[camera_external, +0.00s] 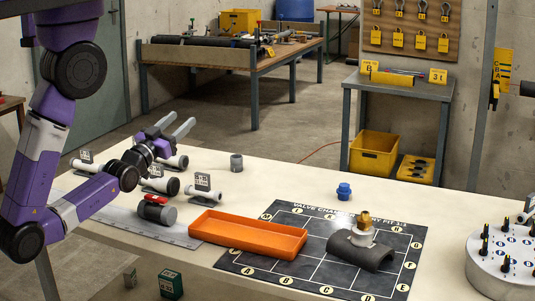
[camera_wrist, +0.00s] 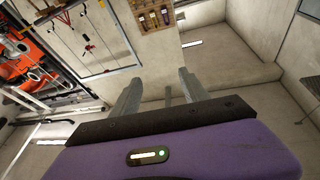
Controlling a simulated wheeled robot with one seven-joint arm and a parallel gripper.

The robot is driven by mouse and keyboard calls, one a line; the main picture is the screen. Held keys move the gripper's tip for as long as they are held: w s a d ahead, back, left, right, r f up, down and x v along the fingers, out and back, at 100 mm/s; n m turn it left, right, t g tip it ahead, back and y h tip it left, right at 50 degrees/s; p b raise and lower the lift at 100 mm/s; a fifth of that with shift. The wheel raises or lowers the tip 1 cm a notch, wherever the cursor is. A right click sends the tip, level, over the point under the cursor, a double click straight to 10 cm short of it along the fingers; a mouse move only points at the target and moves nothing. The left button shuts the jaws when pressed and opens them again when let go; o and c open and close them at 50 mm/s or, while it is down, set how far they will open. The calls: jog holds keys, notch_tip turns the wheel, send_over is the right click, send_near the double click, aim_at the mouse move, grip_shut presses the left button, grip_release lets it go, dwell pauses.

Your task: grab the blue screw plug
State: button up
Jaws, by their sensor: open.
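The blue screw plug (camera_external: 344,190) stands on the pale table top, just behind the far edge of the black valve mat (camera_external: 318,213). My gripper (camera_external: 173,127) is at the left, above the table's far left part, with its two grey fingers apart and nothing between them. It is well left of the plug and higher than it. In the wrist view my gripper (camera_wrist: 160,92) shows both fingers spread, facing walls and floor. The plug does not show in the wrist view.
An orange tray (camera_external: 247,234) overlaps the mat's left side. Labelled pipe parts (camera_external: 203,189) and a red-handled valve (camera_external: 157,209) lie near my arm. A round grey stand (camera_external: 507,258) is at right.

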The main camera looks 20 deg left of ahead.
jog(key=w+d+r+t, duration=0.1)
jog(key=w+d+r, duration=0.2)
jog(key=w, duration=0.3)
jog(key=m+g+h, duration=0.1)
jog(key=g+h, duration=0.3)
jog(key=g, duration=0.3)
send_over(340, 186)
jog(key=a, duration=1.1)
notch_tip(340, 186, down, 10)
jog(key=s+d+f+g, duration=0.1)
jog(key=d+f, duration=0.2)
jog(key=s+d+f+m+g, duration=0.1)
jog(key=d+f, duration=0.2)
jog(key=s+d+f+g+y, duration=0.1)
jog(key=d+f, duration=0.2)
jog(key=f, duration=0.1)
jog(key=shift+s+m+g, duration=0.3)
jog(key=shift+m, duration=0.1)
jog(key=shift+p+x, duration=0.3)
jog(key=shift+x, duration=3)
jog(key=shift+s+d, duration=0.1)
jog(key=shift+d, duration=0.05)
jog(key=c, duration=1)
jog(key=shift+f, duration=0.15)
grip_shut()
